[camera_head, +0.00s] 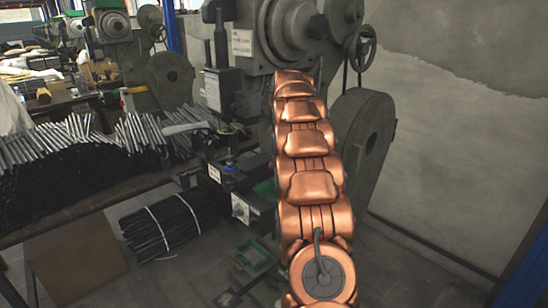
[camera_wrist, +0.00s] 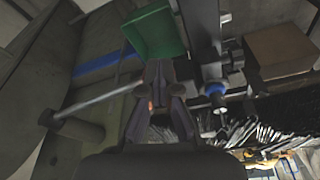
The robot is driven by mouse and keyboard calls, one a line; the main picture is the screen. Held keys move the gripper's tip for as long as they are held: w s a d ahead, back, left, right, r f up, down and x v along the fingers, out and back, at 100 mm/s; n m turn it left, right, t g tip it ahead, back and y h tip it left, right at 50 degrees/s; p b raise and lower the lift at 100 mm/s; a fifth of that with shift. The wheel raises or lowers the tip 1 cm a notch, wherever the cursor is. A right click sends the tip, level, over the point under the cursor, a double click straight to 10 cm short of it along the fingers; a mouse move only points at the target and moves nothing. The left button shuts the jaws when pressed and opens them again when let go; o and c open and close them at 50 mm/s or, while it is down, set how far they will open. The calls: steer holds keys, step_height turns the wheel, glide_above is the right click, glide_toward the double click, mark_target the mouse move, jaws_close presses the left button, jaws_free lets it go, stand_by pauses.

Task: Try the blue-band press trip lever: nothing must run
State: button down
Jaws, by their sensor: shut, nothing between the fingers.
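In the wrist view, my gripper (camera_wrist: 158,72) is shut, with its dark fingertips together and nothing between them. A slim grey lever (camera_wrist: 103,99) runs from a dark round boss at left to a small dark end beside my fingers. I cannot tell whether the fingers touch it. A blue band (camera_wrist: 100,66) crosses the grey press body behind the lever. In the head view, the large grey-green press (camera_head: 275,35) stands behind my copper arm. My gripper and the lever are hidden there.
A green tray (camera_wrist: 155,33) lies beyond my fingertips; a blue knob (camera_wrist: 215,89) is to their right. In the head view, a bench of metal rods (camera_head: 75,140) stands left of the press and bundled dark rods (camera_head: 165,228) lie below. A grey wall (camera_head: 460,130) is at right.

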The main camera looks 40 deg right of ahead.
steer(key=shift+s+a+r, duration=0.2)
steer(key=shift+s, duration=0.35)
steer(key=shift+r, duration=0.15)
steer(key=v, duration=1.1)
steer(key=shift+s+r, duration=0.15)
steer(key=shift+r, duration=0.15)
steer(key=shift+a, duration=0.1)
